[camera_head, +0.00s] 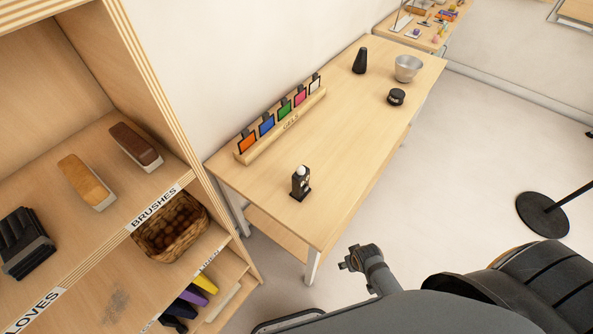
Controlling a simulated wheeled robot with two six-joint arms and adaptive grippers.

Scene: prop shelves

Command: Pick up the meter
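A small black upright device with a white dome near its top, which looks like the meter (301,184), stands on the near part of the wooden table (335,190). It stands in front of the rack of coloured gels and nothing touches it. Neither of my grippers shows in this view.
A gel rack (282,128) lies along the table's wall side. A shelf with brushes (135,145) is at left. A stand base (542,214) is on the floor at right.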

